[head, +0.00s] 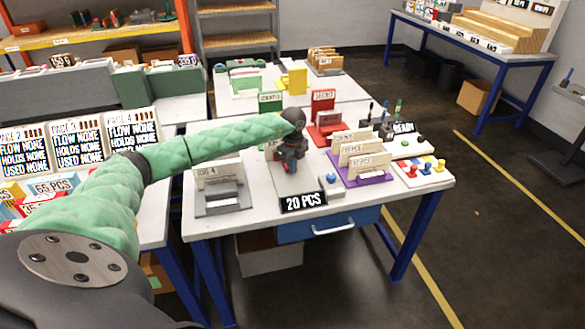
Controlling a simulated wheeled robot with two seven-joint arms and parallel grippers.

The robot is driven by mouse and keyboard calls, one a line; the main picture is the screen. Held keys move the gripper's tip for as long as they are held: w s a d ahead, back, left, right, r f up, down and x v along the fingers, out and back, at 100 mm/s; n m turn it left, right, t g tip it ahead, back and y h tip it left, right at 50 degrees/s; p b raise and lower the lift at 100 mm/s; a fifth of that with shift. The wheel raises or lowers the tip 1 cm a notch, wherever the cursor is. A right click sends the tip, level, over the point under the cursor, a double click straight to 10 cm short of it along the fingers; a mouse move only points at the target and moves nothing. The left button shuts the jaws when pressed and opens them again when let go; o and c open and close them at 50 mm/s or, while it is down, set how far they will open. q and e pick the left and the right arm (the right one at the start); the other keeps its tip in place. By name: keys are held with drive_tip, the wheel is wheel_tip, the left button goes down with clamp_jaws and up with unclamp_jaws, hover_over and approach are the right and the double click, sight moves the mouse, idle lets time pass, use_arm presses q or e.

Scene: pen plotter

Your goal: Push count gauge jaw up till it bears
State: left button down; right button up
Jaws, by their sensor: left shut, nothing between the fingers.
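My left gripper (290,165) reaches in from the left over the middle of the white table. It is shut and empty, pointing down. A black sign reading "20 PCS" (303,202) stands at the table's front edge, just below the gripper; I take it as the count gauge's readout. A grey body (286,185) shows under and around the gripper, perhaps the gauge. My gripper hides much of it, so I cannot make out the jaw or tell whether they touch. My right gripper is not in view.
A grey holder with a "JOB 4" card (222,198) stands left of the gripper. A purple tray (377,180) with upright cards, a small block with a blue button (331,187) and coloured pegs (425,168) lie to the right. Red and green card stands are behind.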

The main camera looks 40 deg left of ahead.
use_arm(q)
wheel_tip(320, 180, up, 9)
drive_tip(key=p, duration=0.3)
drive_tip(key=shift+p, duration=0.4)
idle(0.4)
idle(0.4)
